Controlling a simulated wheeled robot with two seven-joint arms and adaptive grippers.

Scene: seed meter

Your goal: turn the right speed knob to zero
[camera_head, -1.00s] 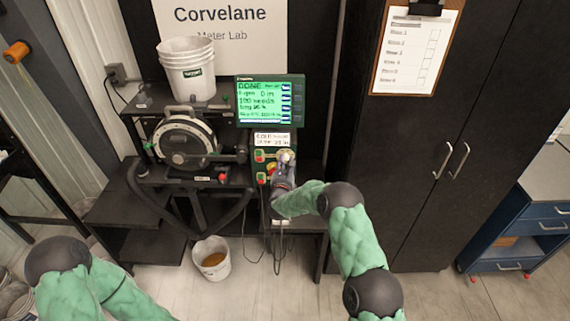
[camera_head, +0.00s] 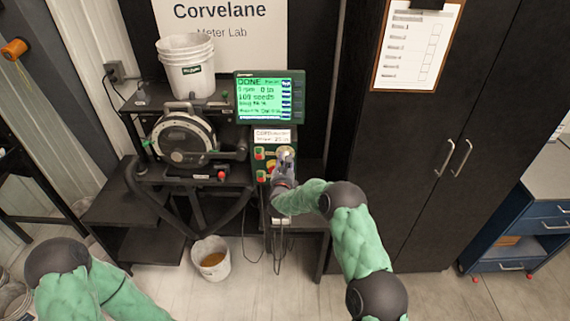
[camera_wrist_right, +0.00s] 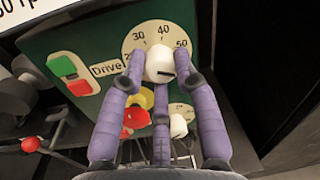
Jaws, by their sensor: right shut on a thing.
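The white speed knob (camera_wrist_right: 158,60) stands out from a round white dial (camera_wrist_right: 138,40) with 30, 40 and 50 readable, beside a "Drive" label. A short dark mark shows on the knob's face. My right gripper (camera_wrist_right: 159,72) has its purple fingers shut around the knob.
Green and red buttons (camera_wrist_right: 79,88) lie left of the knob. A smaller white knob (camera_wrist_right: 178,126) and a red-and-yellow control (camera_wrist_right: 137,116) sit below. The screen (camera_head: 268,97) reads DONE, above the panel. A seed meter (camera_head: 184,139) stands to the left.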

